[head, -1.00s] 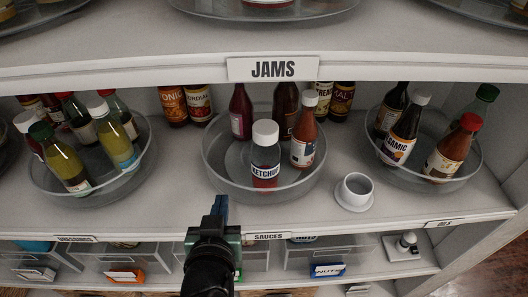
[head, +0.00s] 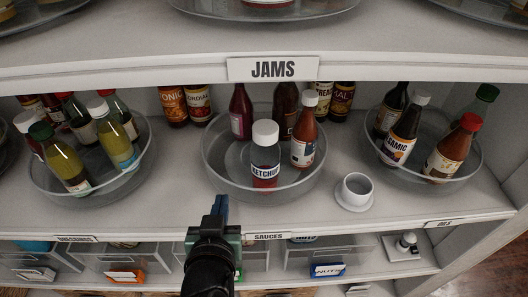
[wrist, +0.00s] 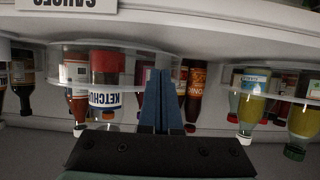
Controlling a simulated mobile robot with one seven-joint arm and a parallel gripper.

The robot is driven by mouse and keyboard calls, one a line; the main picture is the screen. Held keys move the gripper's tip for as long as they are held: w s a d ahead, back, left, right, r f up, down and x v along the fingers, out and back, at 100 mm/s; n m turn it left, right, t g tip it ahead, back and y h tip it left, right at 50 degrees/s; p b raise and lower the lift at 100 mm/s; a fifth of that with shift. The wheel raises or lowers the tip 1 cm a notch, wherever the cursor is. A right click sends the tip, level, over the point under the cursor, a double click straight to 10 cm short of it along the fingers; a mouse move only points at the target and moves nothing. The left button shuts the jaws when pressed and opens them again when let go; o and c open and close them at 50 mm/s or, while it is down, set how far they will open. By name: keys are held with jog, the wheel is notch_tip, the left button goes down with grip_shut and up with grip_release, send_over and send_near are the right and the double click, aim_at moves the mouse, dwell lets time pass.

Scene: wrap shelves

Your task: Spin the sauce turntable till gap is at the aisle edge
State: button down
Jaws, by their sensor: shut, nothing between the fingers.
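The sauce turntable (head: 214,176) is a clear round tray in the middle of the shelf, above the SAUCES label (head: 268,236). A white-capped ketchup bottle (head: 265,160) stands at its front, near the aisle edge. A red sauce bottle (head: 305,138) stands at its right, with a purple-labelled bottle (head: 240,112) and a dark red bottle (head: 285,112) at the back. The left front of the tray is bare. My gripper (head: 221,205) is shut and empty, just in front of the tray's left front. In the upside-down wrist view, its blue fingers (wrist: 158,75) overlap the tray beside the ketchup; contact is unclear.
A white cup (head: 354,190) stands on the shelf right of the turntable. Other bottle turntables stand left (head: 60,197) and right (head: 403,174). The JAMS shelf (head: 150,62) overhangs above. Clear bins (head: 130,262) sit below. The shelf front left of the gripper is clear.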

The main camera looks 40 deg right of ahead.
aim_at(249, 196)
jog(key=shift+w+d, duration=0.3)
jog(key=shift+d, duration=0.45)
jog(key=shift+s, duration=0.15)
jog(key=shift+s+d+p, duration=0.15)
jog(key=shift+s+d, duration=0.1)
jog(key=shift+s, duration=0.25)
jog(key=shift+s+d+p, duration=0.15)
jog(key=shift+s+d, duration=0.1)
jog(key=shift+s, duration=0.2)
jog(key=shift+s+d, duration=0.1)
jog(key=shift+s+d, duration=0.7)
jog(key=shift+s, duration=0.05)
